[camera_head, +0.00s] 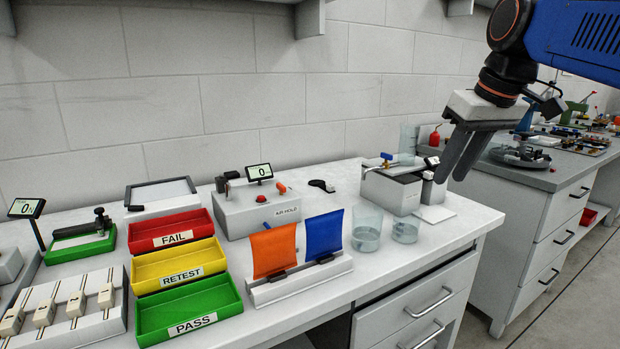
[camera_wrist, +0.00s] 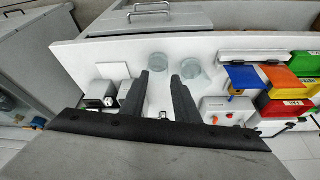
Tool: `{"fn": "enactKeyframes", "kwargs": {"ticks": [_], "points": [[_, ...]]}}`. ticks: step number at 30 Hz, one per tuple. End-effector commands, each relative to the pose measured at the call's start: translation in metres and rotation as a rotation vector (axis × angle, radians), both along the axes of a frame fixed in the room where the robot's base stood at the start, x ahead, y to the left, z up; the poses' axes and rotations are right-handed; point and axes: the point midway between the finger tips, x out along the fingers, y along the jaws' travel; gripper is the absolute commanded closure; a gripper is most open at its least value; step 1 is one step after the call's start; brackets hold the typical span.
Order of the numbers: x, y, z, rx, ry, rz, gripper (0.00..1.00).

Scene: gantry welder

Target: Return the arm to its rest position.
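My gripper (camera_head: 455,165) hangs from my blue arm at the upper right of the head view, fingers pointing down. It is above the right end of the white bench (camera_head: 335,195), higher than the things on it. In the wrist view my gripper (camera_wrist: 168,80) shows two dark fingers with a clear gap between them and nothing held. Two glass beakers (camera_head: 367,232) stand on the bench below; they also show near the fingertips in the wrist view (camera_wrist: 157,63).
Red FAIL, yellow RETEST and green PASS trays (camera_head: 190,318) stand at the left. A rack (camera_head: 298,283) holds orange and blue pouches. The AIR HOLD box (camera_head: 258,208) and a grey tank box (camera_head: 391,192) stand behind. A second bench (camera_head: 530,180) is at the right, past a floor gap.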

Motion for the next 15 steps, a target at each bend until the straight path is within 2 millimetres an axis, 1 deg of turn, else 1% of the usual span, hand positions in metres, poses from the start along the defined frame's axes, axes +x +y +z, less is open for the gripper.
{"fn": "enactKeyframes", "kwargs": {"ticks": [1, 5, 6, 8, 9, 11, 12, 15], "points": [[-0.016, -0.001, -0.021, -0.002, 0.002, -0.024, 0.72], [-0.048, -0.006, -0.077, -0.003, -0.001, -0.096, 0.72], [-0.058, -0.007, -0.095, -0.004, -0.002, -0.117, 0.72], [-0.074, -0.009, -0.122, -0.004, -0.005, -0.148, 0.72], [-0.084, -0.011, -0.141, -0.005, -0.006, -0.169, 0.72], [-0.1, -0.013, -0.17, -0.005, -0.01, -0.198, 0.72], [-0.11, -0.014, -0.188, -0.006, -0.013, -0.216, 0.72], [-0.134, -0.018, -0.231, -0.007, -0.018, -0.254, 0.72]]}}
